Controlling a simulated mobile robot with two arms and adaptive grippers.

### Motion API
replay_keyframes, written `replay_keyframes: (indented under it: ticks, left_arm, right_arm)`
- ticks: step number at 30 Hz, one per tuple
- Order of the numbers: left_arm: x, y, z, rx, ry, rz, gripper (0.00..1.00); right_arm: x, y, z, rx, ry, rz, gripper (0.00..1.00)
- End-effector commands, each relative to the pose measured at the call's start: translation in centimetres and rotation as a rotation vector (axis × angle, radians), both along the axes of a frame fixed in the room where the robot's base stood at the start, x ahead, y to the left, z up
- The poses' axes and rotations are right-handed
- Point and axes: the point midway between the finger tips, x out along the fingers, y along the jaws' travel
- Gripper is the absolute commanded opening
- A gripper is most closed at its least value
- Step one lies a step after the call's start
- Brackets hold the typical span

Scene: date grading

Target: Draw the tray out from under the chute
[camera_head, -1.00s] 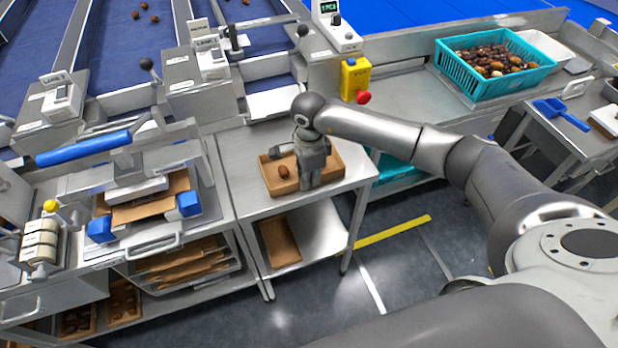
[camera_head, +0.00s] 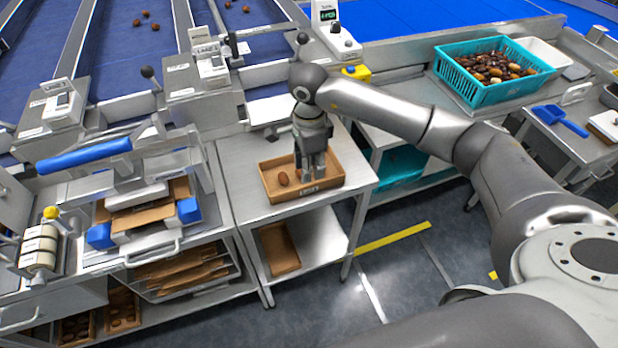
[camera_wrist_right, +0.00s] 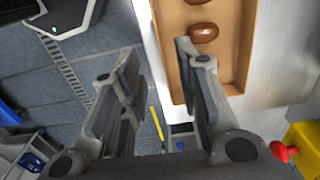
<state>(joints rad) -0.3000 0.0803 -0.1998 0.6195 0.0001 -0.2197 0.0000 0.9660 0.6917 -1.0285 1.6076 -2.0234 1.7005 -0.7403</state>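My right gripper (camera_head: 311,178) points down at the tray's front right part. In the wrist view my right gripper (camera_wrist_right: 158,55) is open, its fingers well apart. One finger is over the tray side and the other outside; the tray's edge (camera_wrist_right: 163,60) shows between them. Contact with the wall cannot be told. The fingers hide part of the tray. My left gripper is not in view.
The metal stand (camera_head: 238,185) has bare top around the tray and another brown tray (camera_head: 279,250) on its lower shelf. A press with a blue handle (camera_head: 85,152) stands left. A teal crate (camera_head: 470,88) of dates is back right. A yellow box (camera_head: 356,73) is partly behind my arm.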

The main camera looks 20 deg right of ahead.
Motion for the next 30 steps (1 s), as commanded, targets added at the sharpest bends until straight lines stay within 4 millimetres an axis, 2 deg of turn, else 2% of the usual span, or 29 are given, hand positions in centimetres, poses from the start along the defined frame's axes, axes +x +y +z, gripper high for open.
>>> replay_keyframes:
  ticks: [3,9,26,29,30]
  left_arm:
    - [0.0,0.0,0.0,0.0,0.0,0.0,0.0]
    - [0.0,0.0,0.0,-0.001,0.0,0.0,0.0]
    - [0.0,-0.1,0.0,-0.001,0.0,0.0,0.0]
    - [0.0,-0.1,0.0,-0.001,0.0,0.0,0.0]
    - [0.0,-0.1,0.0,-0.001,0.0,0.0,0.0]
  right_arm:
    - [0.0,0.0,2.2,0.0,-0.002,0.002,0.3]
    - [0.0,0.0,4.0,0.0,0.0,0.0,0.3]
    - [-0.1,0.1,4.1,0.003,0.001,0.001,0.3]
    - [-0.4,1.7,3.6,0.056,-0.001,0.01,0.3]
    - [-0.6,3.1,3.3,0.104,-0.001,0.015,0.3]
